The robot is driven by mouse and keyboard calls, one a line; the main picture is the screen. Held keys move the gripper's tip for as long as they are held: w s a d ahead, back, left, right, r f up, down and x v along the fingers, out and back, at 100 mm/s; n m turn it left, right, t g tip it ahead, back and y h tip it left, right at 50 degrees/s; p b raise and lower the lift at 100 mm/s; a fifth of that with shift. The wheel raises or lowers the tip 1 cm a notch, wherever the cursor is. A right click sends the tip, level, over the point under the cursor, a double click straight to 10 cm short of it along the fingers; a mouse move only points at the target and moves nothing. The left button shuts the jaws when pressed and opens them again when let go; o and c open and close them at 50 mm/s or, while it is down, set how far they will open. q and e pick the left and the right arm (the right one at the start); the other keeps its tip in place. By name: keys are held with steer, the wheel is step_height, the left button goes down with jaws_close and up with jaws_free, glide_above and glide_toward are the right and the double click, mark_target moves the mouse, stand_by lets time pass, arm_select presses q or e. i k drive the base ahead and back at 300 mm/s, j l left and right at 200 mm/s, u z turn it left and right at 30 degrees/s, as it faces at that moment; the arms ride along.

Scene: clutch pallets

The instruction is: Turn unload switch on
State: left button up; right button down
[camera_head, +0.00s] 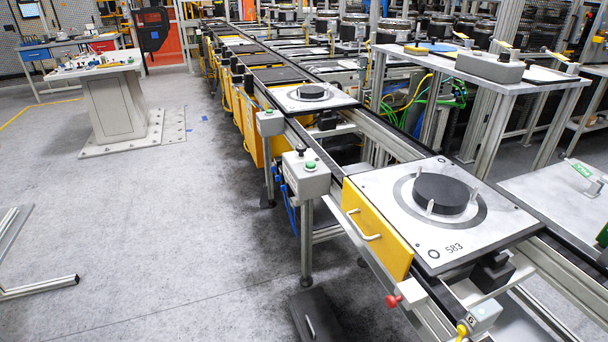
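A grey control box (304,175) stands on a post beside the conveyor, near the middle of the view. It has a green button (310,165) and a small black knob or switch (300,150) on top. A second grey box (270,122) with a green button stands farther back along the same side. No label shows which control is the unload switch, and I cannot tell whether any switch is on or off. Neither of my grippers is in view.
A pallet marked 583 (452,250) carries a black disc (441,193) on the conveyor at right, with a yellow handled panel (376,229) in front. A red knob (393,301) sits low on the frame. Grey floor (150,240) is free at left, before a pedestal table (116,104).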

mark_target(301, 148)
steer(key=i+j+z, duration=0.45)
steer(key=i+j, duration=0.25)
steer(key=j, duration=0.15)
